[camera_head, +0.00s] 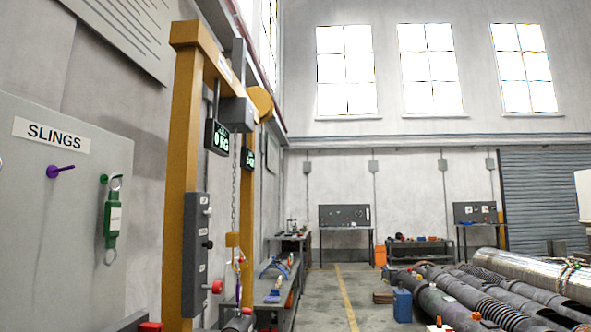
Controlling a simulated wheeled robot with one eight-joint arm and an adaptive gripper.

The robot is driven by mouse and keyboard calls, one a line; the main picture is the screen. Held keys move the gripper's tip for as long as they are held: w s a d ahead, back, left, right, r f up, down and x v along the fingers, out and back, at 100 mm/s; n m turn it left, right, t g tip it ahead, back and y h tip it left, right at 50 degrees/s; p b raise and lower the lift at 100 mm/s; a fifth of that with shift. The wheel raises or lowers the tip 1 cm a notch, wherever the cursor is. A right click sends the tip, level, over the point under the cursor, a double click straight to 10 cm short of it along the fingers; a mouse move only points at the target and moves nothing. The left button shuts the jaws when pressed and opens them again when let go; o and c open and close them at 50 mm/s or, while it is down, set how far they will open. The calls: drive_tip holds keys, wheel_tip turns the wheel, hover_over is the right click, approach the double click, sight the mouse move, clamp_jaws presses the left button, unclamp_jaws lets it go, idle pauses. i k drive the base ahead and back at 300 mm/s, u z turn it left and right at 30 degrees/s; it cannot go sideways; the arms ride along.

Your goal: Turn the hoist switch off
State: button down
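A tall grey control panel (192,232) is mounted on the yellow post (178,150) of the hoist frame, left of centre. It carries several controls: a pale lever at the top, a black knob (207,244) in the middle and a red knob (216,287) near the bottom. Their small labels are too small to read, so I cannot tell which is the hoist switch or its position. The hoist body (237,114) hangs under the top beam with a chain and a yellow hook block (232,240). My gripper is not in view.
A green-lit display (217,137) hangs beside the post. Large pipes (500,300) fill the right. A floor aisle (345,290) lies between.

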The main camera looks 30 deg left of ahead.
sight(217, 288)
drive_tip(key=z, duration=0.7)
drive_tip(key=i, duration=2.05)
drive_tip(key=u, duration=2.9)
drive_tip(key=i, duration=1)
